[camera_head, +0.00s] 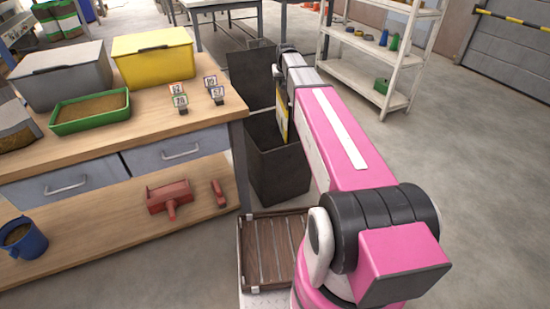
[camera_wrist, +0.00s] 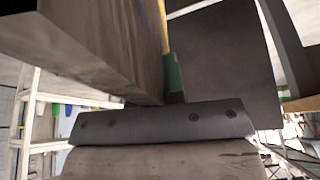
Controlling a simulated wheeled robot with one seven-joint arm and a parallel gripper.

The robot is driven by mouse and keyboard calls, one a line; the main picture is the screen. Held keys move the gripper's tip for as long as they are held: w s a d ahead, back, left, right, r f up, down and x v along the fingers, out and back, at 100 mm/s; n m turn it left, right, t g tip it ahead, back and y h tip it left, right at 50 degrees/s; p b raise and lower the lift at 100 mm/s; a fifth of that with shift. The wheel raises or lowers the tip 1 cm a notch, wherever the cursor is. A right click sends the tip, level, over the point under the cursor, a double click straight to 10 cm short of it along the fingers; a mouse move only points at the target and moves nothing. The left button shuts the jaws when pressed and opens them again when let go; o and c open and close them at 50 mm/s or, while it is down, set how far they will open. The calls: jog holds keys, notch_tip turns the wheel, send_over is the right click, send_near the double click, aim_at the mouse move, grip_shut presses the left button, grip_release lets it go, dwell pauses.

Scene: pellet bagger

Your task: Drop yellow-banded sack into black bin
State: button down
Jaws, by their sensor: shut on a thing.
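The black bin (camera_head: 278,170) stands on the floor just right of the workbench, open at the top. My gripper (camera_head: 281,82) is at the far end of my pink arm, over the bin's opening. It is shut on the yellow-banded sack (camera_head: 283,120), which shows as a narrow upright yellow strip above and partly inside the bin's rim. In the wrist view, a thin yellow edge of the sack (camera_wrist: 164,28) shows beside dark surfaces; the fingertips are not clear there.
A dark upright panel (camera_head: 250,76) stands behind the bin. The workbench (camera_head: 140,120) on the left carries a yellow box (camera_head: 153,58), a green tray (camera_head: 90,110) and small number tags. A slatted pallet (camera_head: 268,250) lies in front of the bin. White shelves (camera_head: 375,65) stand behind right; floor there is clear.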

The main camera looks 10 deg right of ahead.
aim_at(281, 98)
jog(key=shift+s+f+x, duration=0.1)
jog(key=shift+s+x, duration=0.05)
jog(key=shift+x, duration=1.7)
jog(key=shift+s+f+x, duration=0.1)
jog(key=shift+s+x, duration=0.05)
jog(key=shift+x, duration=1.7)
jog(key=shift+s+x, duration=0.2)
jog(key=shift+x, duration=1.7)
jog(key=c, duration=1.1)
grip_release()
jog(key=shift+d, duration=0.2)
jog(key=shift+s+r, duration=0.1)
jog(key=v, duration=1)
jog(key=shift+r, duration=0.3)
